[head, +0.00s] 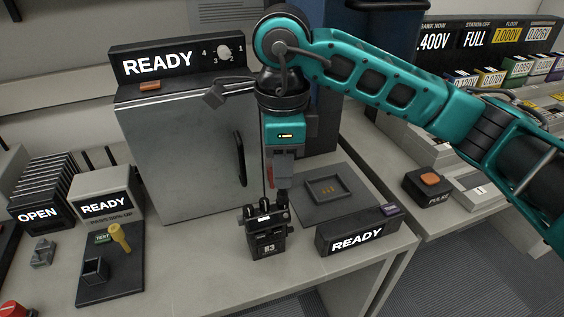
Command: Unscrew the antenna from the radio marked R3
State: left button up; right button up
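The radio marked R3 (268,243) is a small black handset standing upright on the grey bench, label facing me, with short knobs on its top. My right gripper (283,192) points straight down just above and behind the radio's top right. Its fingers are dark and seen edge-on, so I cannot tell whether they are open or shut. I cannot make out the antenna apart from the fingers, nor whether they touch it. My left gripper is not in view.
A grey cabinet (185,150) stands behind left. A shallow tray (310,190) with small brass pieces lies behind the radio. A black READY box (350,240) stands close on the right. A black fixture (110,275) with a yellow knob is left. The bench front is clear.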

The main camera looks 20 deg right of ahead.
grip_shut()
jog(key=shift+f+n+b, duration=0.15)
jog(key=shift+n+b, duration=0.75)
jog(key=shift+n, duration=0.2)
jog(key=shift+n+b, duration=0.45)
jog(key=shift+n, duration=0.75)
jog(key=shift+r, duration=0.2)
